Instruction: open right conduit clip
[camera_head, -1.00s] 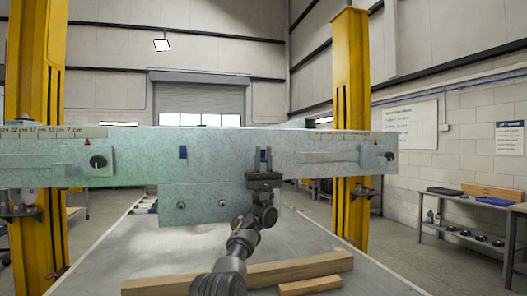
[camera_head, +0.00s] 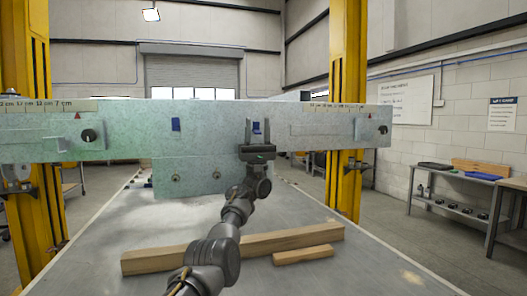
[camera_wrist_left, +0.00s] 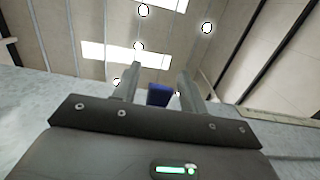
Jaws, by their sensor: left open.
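The right conduit clip (camera_head: 256,127) is a small blue piece on the face of the pale green trailer beam (camera_head: 215,134). My left gripper (camera_head: 257,121) is in front of the beam, its two fingers pointing up on either side of this clip. The gripper is open. In the left wrist view the blue clip (camera_wrist_left: 160,95) shows between the two spread fingers (camera_wrist_left: 158,78), its lower part hidden by the gripper body. I cannot tell whether a finger touches it. Another blue clip (camera_head: 176,124) sits further left on the beam. My right gripper is not in view.
A plate (camera_head: 185,178) with two bolts hangs below the beam. Two wooden blocks (camera_head: 285,243) (camera_head: 303,255) lie on the grey table surface (camera_head: 330,275). Yellow posts (camera_head: 347,100) stand behind. A workbench (camera_head: 465,185) stands at the right.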

